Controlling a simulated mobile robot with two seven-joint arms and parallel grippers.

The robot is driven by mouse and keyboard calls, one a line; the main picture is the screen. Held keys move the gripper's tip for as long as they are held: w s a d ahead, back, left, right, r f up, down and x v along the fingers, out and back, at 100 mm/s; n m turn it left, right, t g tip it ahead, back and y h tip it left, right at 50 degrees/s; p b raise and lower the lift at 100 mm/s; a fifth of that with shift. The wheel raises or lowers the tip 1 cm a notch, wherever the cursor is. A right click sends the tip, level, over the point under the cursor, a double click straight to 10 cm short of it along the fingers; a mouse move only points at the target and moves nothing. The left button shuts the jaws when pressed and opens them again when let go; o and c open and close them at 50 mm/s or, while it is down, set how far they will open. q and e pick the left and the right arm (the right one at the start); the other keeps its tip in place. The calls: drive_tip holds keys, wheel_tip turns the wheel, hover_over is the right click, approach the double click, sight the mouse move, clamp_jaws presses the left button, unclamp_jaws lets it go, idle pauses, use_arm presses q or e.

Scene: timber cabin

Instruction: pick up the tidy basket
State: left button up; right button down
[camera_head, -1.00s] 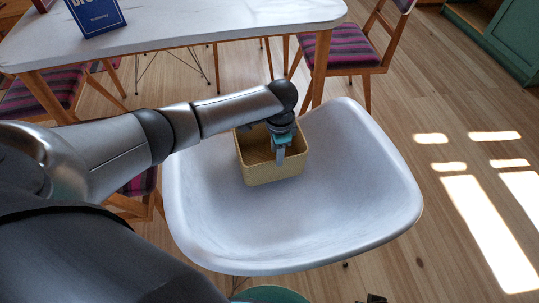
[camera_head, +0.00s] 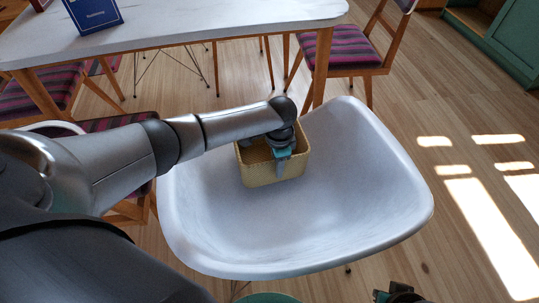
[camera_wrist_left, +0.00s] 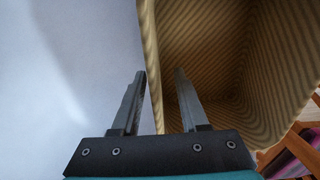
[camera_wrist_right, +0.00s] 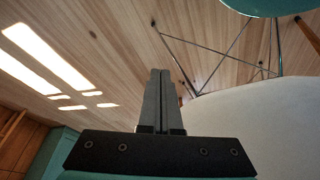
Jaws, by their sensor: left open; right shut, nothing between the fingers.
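The tidy basket (camera_head: 262,176) is a tan, square, open-topped box with a ribbed surface. It stands on the seat of a white shell chair (camera_head: 340,215). My left gripper (camera_head: 281,172) is at the basket's near wall, pointing down, with its jaws open. In the left wrist view, one finger is on each side of the basket's wall (camera_wrist_left: 152,62), one outside and one inside; neither is clearly pressed on it. My right gripper (camera_wrist_right: 160,74) is shut and empty, over the floor beside the white chair. In the head view only a bit of it shows at the bottom edge.
A white table (camera_head: 170,22) with a dark blue book (camera_head: 93,14) stands behind the chair. Chairs with striped cushions (camera_head: 340,49) stand around it. Wooden floor lies open to the right, with sun patches. A green cabinet (camera_head: 508,40) is at the upper right.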

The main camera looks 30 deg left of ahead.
sight(276, 180)
use_arm(q)
wheel_tip(276, 180, down, 3)
drive_tip(key=shift+s+d+f+b, duration=0.1)
drive_tip(key=shift+b, duration=0.95)
drive_tip(key=shift+f, duration=0.4)
use_arm(e)
wheel_tip(276, 180, up, 6)
drive_tip(key=t, duration=0.1)
drive_tip(key=shift+w, duration=0.1)
use_arm(q)
clamp_jaws()
